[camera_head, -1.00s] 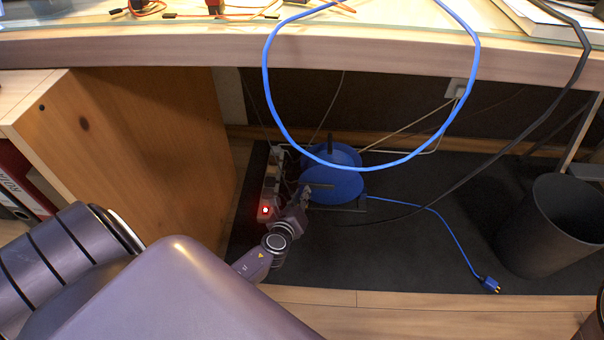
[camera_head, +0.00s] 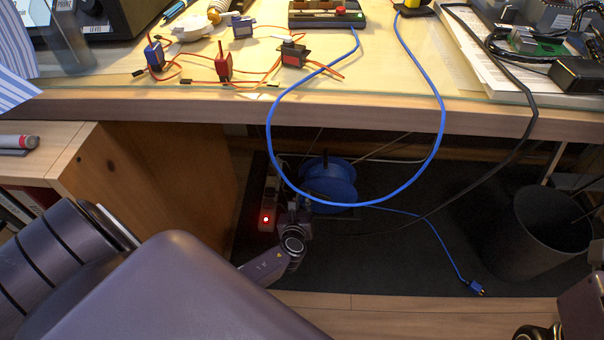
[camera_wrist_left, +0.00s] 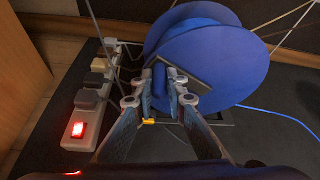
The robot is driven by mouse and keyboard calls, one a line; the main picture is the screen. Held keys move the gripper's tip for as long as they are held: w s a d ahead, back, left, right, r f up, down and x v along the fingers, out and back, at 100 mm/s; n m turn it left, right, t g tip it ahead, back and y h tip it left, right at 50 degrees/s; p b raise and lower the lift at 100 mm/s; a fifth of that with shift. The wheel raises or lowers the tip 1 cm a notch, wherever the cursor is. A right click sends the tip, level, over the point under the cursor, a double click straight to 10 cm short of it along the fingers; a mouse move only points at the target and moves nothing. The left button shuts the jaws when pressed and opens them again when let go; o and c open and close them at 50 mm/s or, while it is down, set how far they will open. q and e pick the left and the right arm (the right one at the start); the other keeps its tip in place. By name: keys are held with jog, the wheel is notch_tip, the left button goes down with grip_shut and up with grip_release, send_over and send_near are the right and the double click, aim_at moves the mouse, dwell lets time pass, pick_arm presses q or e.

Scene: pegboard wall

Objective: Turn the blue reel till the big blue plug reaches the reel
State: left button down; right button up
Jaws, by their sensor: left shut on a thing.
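The blue reel (camera_head: 330,180) stands on the dark mat under the desk; it fills the upper middle of the left wrist view (camera_wrist_left: 205,45). My left gripper (camera_wrist_left: 164,82) is at the reel's near face, its fingers shut on the crank handle (camera_wrist_left: 160,92), which they partly hide. In the head view the left gripper (camera_head: 299,203) is in front of the reel's left side, its fingertips hard to make out. A thin blue cord (camera_head: 433,228) runs right from the reel to the big blue plug (camera_head: 477,288), lying at the mat's front edge, apart from the reel.
A power strip (camera_head: 268,205) with a lit red switch is left of the reel. A black bin (camera_head: 540,230) stands right of the plug. A blue cable loop (camera_head: 440,130) hangs from the desk (camera_head: 400,115) across the view. A wooden cabinet (camera_head: 170,185) is at left.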

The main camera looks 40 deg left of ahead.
pick_arm(q)
jog(key=shift+w+r, duration=0.1)
jog(key=shift+r, duration=0.1)
jog(key=c, duration=1.9)
grip_release()
jog(key=shift+f, duration=0.1)
jog(key=shift+c, duration=0.2)
jog(key=shift+d, duration=0.1)
jog(key=v, duration=1.2)
